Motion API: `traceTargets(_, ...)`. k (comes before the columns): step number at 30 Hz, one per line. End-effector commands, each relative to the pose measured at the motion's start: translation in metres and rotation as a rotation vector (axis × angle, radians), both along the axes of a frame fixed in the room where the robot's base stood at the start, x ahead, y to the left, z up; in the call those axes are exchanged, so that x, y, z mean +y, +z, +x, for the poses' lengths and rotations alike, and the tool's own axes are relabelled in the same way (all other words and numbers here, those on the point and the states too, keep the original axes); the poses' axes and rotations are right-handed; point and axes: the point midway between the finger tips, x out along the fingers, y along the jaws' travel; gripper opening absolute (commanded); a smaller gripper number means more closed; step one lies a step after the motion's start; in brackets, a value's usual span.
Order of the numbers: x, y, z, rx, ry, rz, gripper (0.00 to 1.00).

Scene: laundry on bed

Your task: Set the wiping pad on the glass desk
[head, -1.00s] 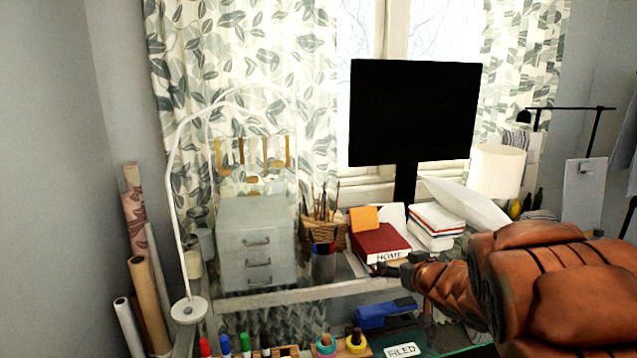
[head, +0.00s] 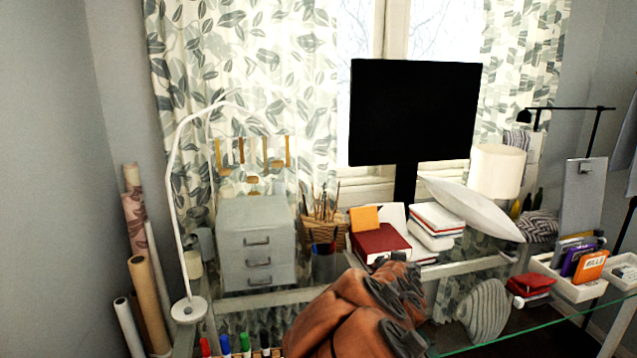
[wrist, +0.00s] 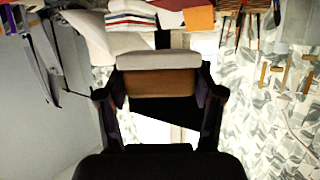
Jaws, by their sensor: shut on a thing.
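My gripper (wrist: 160,88) is shut on the wiping pad (wrist: 160,72), a small block with a pale grey-white layer over a brown one. In the wrist view the pad spans the space between the two dark fingers. In the head view my orange-brown arm reaches over the glass desk (head: 275,299), hiding the gripper, the pad and the middle front of the desk. The desk has a pale back rail and a greenish glass edge. I cannot tell the pad's height above the glass.
A grey drawer unit (head: 257,240), brush basket (head: 322,230), red book (head: 381,241), white books (head: 436,222) and monitor (head: 413,112) stand along the back. White trays (head: 575,285) and a red item (head: 530,285) are at right. Markers (head: 225,345) line the front left.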

Motion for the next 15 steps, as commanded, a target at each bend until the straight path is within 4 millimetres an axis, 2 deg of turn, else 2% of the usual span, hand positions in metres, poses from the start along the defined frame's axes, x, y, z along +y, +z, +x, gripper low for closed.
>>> traceTargets(5, 0.0, -0.017, 0.006, 0.01, 0.029, -0.006, 0.27)
traceTargets(15, -0.002, -0.094, 0.024, 0.024, 0.201, -0.012, 0.27)
